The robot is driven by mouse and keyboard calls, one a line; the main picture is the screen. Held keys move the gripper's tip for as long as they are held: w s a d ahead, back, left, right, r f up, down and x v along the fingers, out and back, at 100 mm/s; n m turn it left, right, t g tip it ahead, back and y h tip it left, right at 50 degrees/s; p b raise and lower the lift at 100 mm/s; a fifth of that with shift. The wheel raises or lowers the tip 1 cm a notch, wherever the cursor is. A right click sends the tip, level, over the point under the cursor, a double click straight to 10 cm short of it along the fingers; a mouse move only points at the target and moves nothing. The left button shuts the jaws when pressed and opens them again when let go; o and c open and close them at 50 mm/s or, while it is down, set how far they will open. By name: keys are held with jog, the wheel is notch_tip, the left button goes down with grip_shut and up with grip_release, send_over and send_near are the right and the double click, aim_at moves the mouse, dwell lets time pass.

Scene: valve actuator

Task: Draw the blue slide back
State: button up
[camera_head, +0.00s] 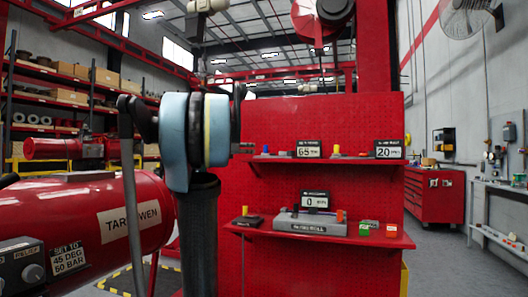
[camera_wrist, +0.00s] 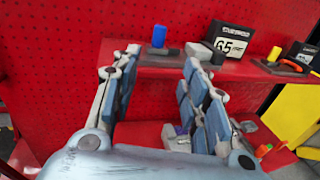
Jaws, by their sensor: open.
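My gripper (camera_wrist: 158,68) is open in the wrist view, its two grey-blue fingers spread and nothing between them. They point at the front of the red upper shelf. The gripper appears apart from the blue piece. In the head view my arm largely hides the gripper.
The lower shelf (camera_head: 385,239) holds a grey device (camera_head: 310,224) with a 0 display (camera_head: 315,200), a purple piece and an orange piece. A 20 display (camera_head: 388,149) stands at the upper right. A red pegboard (camera_head: 330,118) backs both shelves. A red tank (camera_head: 75,215) is left.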

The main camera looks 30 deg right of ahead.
aim_at(266, 153)
jog(key=shift+n, duration=0.3)
jog(key=x, duration=1.2)
jog(key=r+x, duration=0.1)
jog(key=x, duration=0.5)
jog(key=shift+w+a, duration=0.1)
jog(key=shift+w, duration=0.1)
jog(key=shift+c, duration=0.2)
